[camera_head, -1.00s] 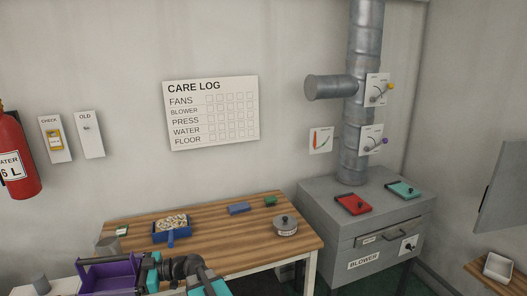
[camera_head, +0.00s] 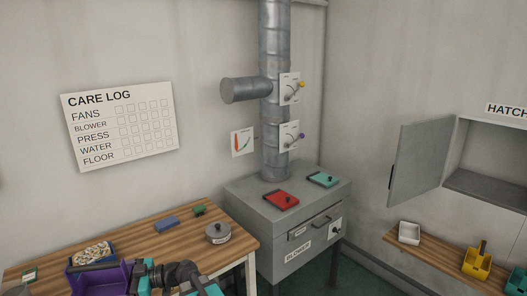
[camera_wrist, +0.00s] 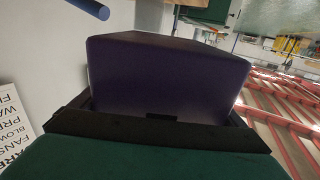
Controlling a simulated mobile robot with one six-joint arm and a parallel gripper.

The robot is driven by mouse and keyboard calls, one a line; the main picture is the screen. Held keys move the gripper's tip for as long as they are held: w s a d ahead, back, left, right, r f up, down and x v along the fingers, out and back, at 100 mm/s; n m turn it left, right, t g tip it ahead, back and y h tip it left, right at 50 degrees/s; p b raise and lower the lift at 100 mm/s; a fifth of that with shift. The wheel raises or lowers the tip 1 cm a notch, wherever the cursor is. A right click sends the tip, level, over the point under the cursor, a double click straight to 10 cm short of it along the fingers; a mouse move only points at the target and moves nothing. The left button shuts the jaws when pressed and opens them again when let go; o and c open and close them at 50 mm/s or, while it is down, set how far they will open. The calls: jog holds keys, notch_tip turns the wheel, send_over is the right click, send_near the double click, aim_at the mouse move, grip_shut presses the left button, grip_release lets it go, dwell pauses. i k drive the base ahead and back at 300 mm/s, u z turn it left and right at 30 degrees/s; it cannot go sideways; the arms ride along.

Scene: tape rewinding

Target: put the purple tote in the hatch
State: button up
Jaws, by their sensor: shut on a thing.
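The purple tote (camera_head: 103,280) is at the bottom left of the head view, held by my gripper (camera_head: 143,274). In the wrist view the tote (camera_wrist: 165,80) fills the middle, gripped by the dark jaws of my gripper (camera_wrist: 155,125). The inside of the tote is mostly hidden. The hatch (camera_head: 487,165) is a grey wall cabinet at the right edge, under a HATCH sign (camera_head: 508,110). Its door (camera_head: 420,158) stands open to the left. The part of the hatch that shows looks empty, and its right side is out of view.
A wooden shelf (camera_head: 432,256) below the hatch holds a white tote (camera_head: 409,232), a yellow tote (camera_head: 477,262) and a teal tote (camera_head: 516,282). The grey blower cabinet (camera_head: 262,222) stands mid-view. The wooden table (camera_head: 190,232) holds a blue block, a round tin and a blue tray.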

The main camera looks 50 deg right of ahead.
aim_at(498, 194)
jog(key=z, duration=0.2)
jog(key=k, duration=0.3)
jog(key=z, duration=2.35)
jog(key=k, duration=0.65)
jog(key=u, duration=0.3)
jog(key=i, duration=0.55)
